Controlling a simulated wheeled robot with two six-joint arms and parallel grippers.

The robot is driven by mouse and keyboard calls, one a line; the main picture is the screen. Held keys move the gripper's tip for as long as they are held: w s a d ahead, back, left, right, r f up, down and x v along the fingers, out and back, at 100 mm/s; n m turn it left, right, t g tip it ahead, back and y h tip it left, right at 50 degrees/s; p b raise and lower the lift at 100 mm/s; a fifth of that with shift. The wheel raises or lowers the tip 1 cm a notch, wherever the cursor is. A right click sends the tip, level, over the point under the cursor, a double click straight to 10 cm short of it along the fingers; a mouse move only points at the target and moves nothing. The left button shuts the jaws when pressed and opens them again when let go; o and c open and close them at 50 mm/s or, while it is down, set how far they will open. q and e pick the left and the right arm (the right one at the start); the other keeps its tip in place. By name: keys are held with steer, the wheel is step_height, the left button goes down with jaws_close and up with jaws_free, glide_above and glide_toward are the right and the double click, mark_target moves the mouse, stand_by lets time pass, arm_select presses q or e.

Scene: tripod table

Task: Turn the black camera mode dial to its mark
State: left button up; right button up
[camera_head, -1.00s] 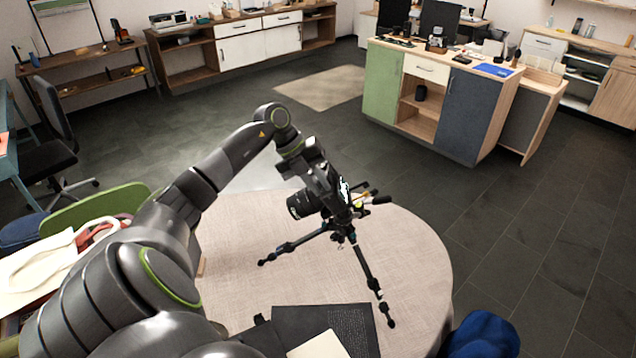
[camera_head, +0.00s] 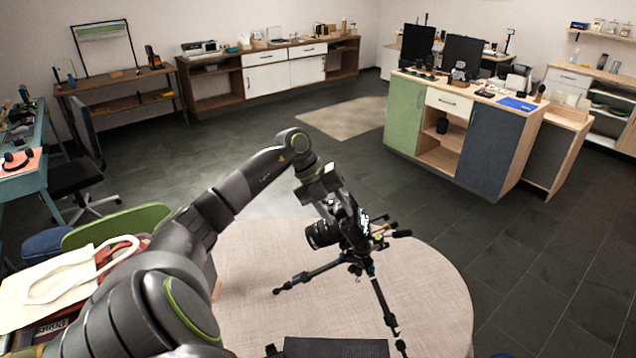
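A black camera (camera_head: 324,233) with its lens facing left sits on a small black tripod (camera_head: 379,296) on the round table (camera_head: 252,262). My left arm reaches in from the left, and my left gripper (camera_head: 345,212) is over the top of the camera, touching or very close to it. The gripper and camera are both dark and overlap, so the fingertips and their opening do not show clearly. The mode dial is hidden or too small to make out. My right gripper is not in view.
A dark flat item (camera_head: 335,348) lies at the table's near edge. A green chair (camera_head: 112,226) with a pale bag (camera_head: 62,283) stands at the left. A cabinet (camera_head: 489,152) stands beyond the table, with open floor between.

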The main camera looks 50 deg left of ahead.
arm_select(q)
steer(key=b+v, duration=0.5)
steer(key=v, duration=1.1)
steer(key=shift+s+r, duration=0.1)
steer(key=shift+s, duration=0.05)
